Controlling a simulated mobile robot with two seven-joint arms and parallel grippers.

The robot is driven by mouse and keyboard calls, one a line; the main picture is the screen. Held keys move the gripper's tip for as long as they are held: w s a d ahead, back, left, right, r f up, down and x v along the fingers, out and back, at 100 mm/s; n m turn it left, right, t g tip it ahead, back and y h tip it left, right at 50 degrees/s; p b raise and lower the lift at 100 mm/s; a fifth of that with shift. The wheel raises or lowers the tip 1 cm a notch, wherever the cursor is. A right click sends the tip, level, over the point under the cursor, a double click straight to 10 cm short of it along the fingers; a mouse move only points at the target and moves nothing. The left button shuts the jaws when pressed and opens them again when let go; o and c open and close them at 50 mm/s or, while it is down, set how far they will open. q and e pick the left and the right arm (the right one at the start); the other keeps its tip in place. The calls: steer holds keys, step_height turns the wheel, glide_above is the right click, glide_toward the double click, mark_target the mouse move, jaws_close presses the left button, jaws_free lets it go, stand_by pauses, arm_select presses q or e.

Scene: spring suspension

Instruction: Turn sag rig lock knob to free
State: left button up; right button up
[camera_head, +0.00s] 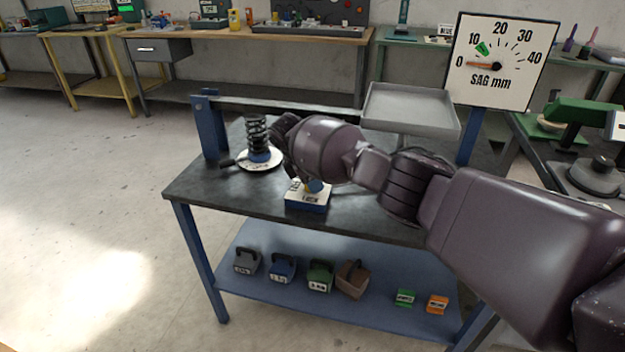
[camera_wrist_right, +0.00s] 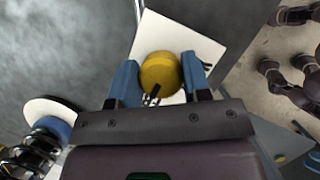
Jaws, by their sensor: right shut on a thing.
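The lock knob (camera_wrist_right: 160,72) is a round yellow knob on a white-topped plate (camera_wrist_right: 205,48). My right gripper (camera_wrist_right: 159,78) has its two blue fingers on either side of the knob, shut on it. In the head view, the blue and white lock box (camera_head: 307,202) sits on the dark bench top, with my right gripper (camera_head: 308,185) coming down onto it and hiding most of the knob. Black marks show beside the knob, but I cannot tell its setting. The sag dial (camera_head: 497,66) has its needle near 0 and a green mark past 10. My left gripper is not in view.
A black coil spring (camera_head: 256,135) stands on a round white plate (camera_head: 250,164), left of the lock box. A grey tray (camera_head: 412,108) is behind my right arm. Several handled weights (camera_head: 283,267) and two small boxes (camera_head: 405,298) are on the blue lower shelf.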

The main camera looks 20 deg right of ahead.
steer(key=o, duration=0.9)
steer(key=shift+f, duration=0.1)
steer(key=shift+a+r, duration=0.2)
steer(key=shift+r, duration=0.3)
steer(key=p+v, duration=0.1)
steer(key=v, duration=0.3)
steer(key=shift+r, duration=0.2)
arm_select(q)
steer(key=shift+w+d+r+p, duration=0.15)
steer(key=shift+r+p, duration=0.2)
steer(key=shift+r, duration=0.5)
arm_select(e)
steer(key=v, duration=0.5)
steer(key=shift+a+r, duration=0.15)
steer(key=shift+a, duration=0.05)
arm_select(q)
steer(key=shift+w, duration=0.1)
